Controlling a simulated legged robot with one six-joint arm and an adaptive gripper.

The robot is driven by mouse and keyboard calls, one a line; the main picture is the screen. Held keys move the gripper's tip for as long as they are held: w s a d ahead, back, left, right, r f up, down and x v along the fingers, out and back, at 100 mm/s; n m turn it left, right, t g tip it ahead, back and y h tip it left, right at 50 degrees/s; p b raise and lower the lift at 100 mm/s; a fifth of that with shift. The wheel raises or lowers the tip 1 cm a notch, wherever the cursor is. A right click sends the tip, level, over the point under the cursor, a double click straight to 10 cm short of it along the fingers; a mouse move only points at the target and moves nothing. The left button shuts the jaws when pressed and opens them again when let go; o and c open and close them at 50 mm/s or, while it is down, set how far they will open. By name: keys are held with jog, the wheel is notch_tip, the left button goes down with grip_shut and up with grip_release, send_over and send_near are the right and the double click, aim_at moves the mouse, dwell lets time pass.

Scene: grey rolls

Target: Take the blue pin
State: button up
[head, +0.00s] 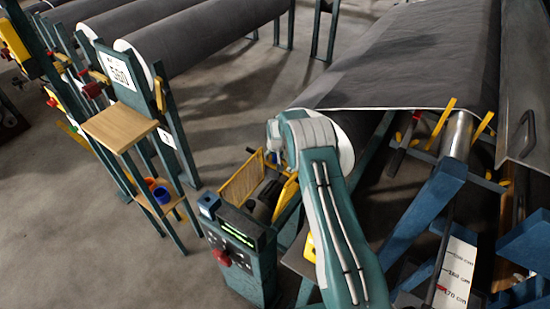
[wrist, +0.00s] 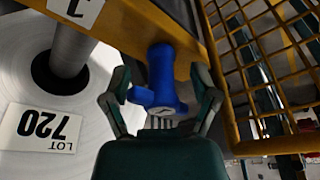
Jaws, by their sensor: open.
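The blue pin (wrist: 161,72) shows in the wrist view, with a rounded shaft, a side lug and a wider end near my gripper. It is against a yellow-orange beam (wrist: 130,18). My gripper (wrist: 160,98) is open, with one dark green finger on each side of the pin. The pin's near end lies between the fingers, with gaps visible beside it. Whether anything touches is not clear. In the head view, my arm hides the gripper, and I cannot make out this pin.
A white roll end with a dark core (wrist: 62,72) and a LOT 720 label (wrist: 47,128) lies left of my gripper. A yellow mesh guard (wrist: 265,70) is close on the right. A control box (head: 238,245) and a wooden-topped stand (head: 118,126) stand left of my arm.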

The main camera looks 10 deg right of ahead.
jog(key=shift+w+a+f, duration=0.1)
jog(key=shift+a+f, duration=0.05)
jog(key=shift+f, duration=0.15)
grip_shut()
